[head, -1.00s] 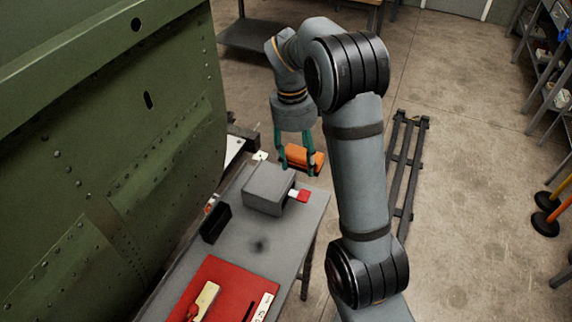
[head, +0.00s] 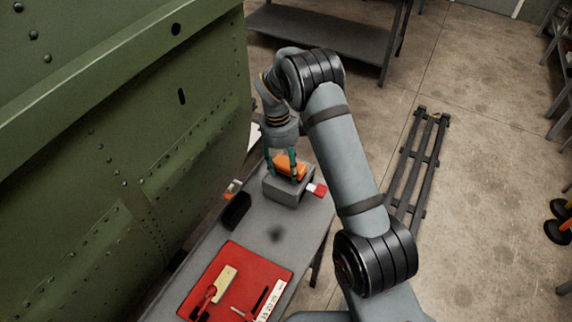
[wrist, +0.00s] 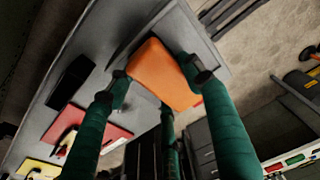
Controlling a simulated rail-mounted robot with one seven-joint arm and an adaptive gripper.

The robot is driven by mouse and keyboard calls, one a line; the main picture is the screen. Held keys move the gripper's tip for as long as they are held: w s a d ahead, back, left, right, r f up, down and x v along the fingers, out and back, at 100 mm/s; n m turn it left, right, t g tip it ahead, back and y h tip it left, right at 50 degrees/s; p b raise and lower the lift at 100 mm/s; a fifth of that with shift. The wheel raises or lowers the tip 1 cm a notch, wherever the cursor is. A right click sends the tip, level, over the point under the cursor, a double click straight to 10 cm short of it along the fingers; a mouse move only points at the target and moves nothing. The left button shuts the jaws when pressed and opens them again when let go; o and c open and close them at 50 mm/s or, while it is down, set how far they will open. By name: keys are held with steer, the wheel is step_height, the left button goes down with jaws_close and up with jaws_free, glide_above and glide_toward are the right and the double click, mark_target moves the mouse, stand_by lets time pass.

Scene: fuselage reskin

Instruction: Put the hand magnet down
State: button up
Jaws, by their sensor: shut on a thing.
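The hand magnet, an orange block (head: 291,161), is between the teal fingers of my gripper (head: 282,172). It also shows in the wrist view (wrist: 163,75), with green fingers around it. My gripper is shut on it. In the head view the magnet is over a grey box (head: 283,192) at the far end of the grey bench (head: 205,250). The fingers hide part of the magnet, and I cannot tell whether it touches the box.
A red and white piece (head: 317,189) sticks out of the box's right side. A black holder (head: 236,210) stands to its left. A red mat (head: 222,262) with tools lies nearer on the bench. The green fuselage panel (head: 90,150) rises along the left.

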mark_target(282, 163)
steer(key=shift+f+b, duration=0.2)
steer(key=shift+b, duration=0.2)
steer(key=o, duration=1.2)
steer(key=shift+s, duration=0.1)
steer(key=shift+r+p, duration=0.45)
steer(key=shift+p, duration=0.2)
steer(key=r+b, duration=0.1)
steer(key=r, duration=0.3)
steer(key=a+r+b, duration=0.1)
steer(key=r, duration=0.2)
steer(key=r+b, duration=0.1)
steer(key=r, duration=0.3)
steer(key=shift+w+a+r, duration=0.15)
steer(key=shift+w+r, duration=0.15)
steer(key=shift+w, duration=0.05)
steer(key=shift+f, duration=0.1)
steer(key=f, duration=0.4)
steer(key=d+f+p, duration=0.1)
steer(key=f, duration=0.3)
steer(key=f+p, duration=0.1)
steer(key=f, duration=0.2)
steer(key=shift+s+d+f, duration=0.2)
steer(key=shift+s+f, duration=0.1)
steer(key=shift+f, duration=0.1)
